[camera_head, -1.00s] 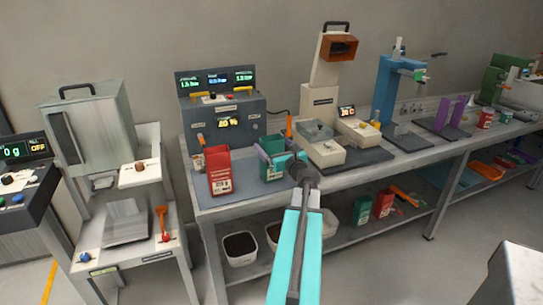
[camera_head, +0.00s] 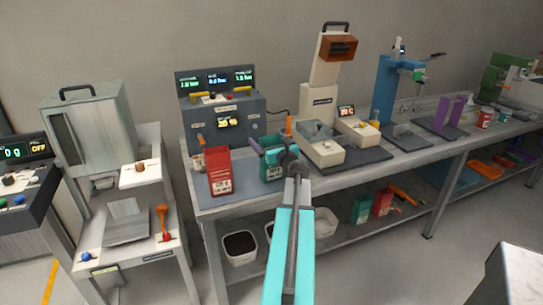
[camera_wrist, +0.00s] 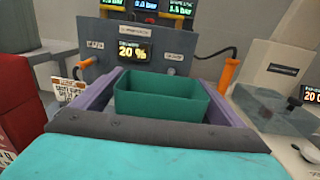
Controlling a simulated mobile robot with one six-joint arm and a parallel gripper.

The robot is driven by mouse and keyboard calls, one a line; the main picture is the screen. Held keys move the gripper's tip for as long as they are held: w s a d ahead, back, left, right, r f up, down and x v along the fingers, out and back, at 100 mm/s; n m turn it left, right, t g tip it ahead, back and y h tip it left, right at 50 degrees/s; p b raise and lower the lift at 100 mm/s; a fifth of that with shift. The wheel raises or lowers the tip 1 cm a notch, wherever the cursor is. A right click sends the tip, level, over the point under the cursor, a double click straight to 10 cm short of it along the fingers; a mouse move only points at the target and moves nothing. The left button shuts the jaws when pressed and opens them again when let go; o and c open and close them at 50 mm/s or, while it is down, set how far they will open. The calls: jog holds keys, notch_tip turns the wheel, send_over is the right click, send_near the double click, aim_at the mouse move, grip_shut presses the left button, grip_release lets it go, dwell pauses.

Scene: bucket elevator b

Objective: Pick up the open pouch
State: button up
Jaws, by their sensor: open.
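A green open-topped pouch (camera_head: 272,171) stands upright on the bench mat in front of the grey machine. In the wrist view the pouch (camera_wrist: 162,98) shows its open mouth between the two purple fingers of my gripper (camera_wrist: 165,90). The fingers are open, one along each side of the pouch, and the picture does not clearly show whether they touch it. In the head view my gripper (camera_head: 268,148) is at the pouch's upper part, partly covering it. A red open pouch (camera_head: 218,172) stands to its left.
The grey machine (camera_head: 222,122) with lit displays stands behind the pouches. An orange-handled lever (camera_wrist: 229,76) rises behind the right finger. A cream device (camera_head: 322,150) stands close on the right. Tubs (camera_head: 240,248) sit on the shelf below.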

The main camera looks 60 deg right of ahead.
jog(key=c, duration=0.9)
jog(key=shift+r, duration=0.1)
jog(key=s+a+r, duration=0.1)
jog(key=s+a, duration=0.1)
jog(key=s, duration=0.3)
jog(key=s+a+r+b, duration=0.1)
jog(key=s+a+r, duration=0.1)
jog(key=s, duration=0.3)
jog(key=s+a+r+b, duration=0.1)
jog(key=s+a, duration=0.1)
jog(key=s, duration=0.3)
jog(key=shift+r, duration=0.4)
jog(key=shift+w, duration=0.1)
